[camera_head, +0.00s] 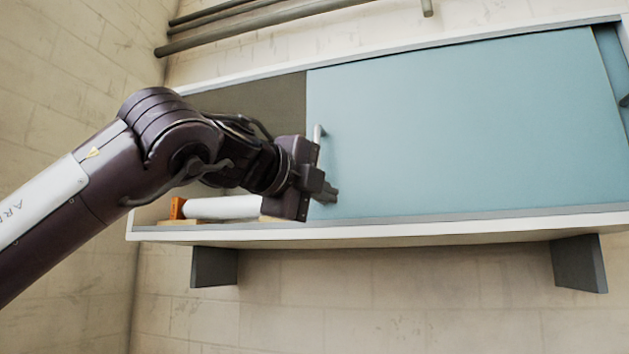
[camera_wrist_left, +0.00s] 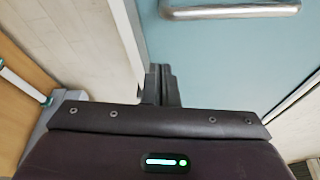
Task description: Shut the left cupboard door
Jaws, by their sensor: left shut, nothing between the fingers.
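The left cupboard door (camera_head: 465,125) is a blue sliding panel standing towards the right, with the cupboard's left end open. Its grey bar handle (camera_head: 317,133) is near its left edge; the handle also shows at the top of the wrist view (camera_wrist_left: 232,11). My left gripper (camera_head: 328,193) is shut and empty, below the handle by the door's lower left edge. In the wrist view its fingers (camera_wrist_left: 163,83) reach beside the door's edge strip, over the blue panel (camera_wrist_left: 220,60). I cannot tell whether they touch it. My right gripper is not in view.
In the open left part, a white roll (camera_head: 222,207) and an orange item (camera_head: 177,208) lie on the cupboard floor, partly behind my arm. Another blue panel (camera_head: 613,65) shows at the far right. Pipes (camera_head: 240,25) run above; dark brackets (camera_head: 214,267) sit below.

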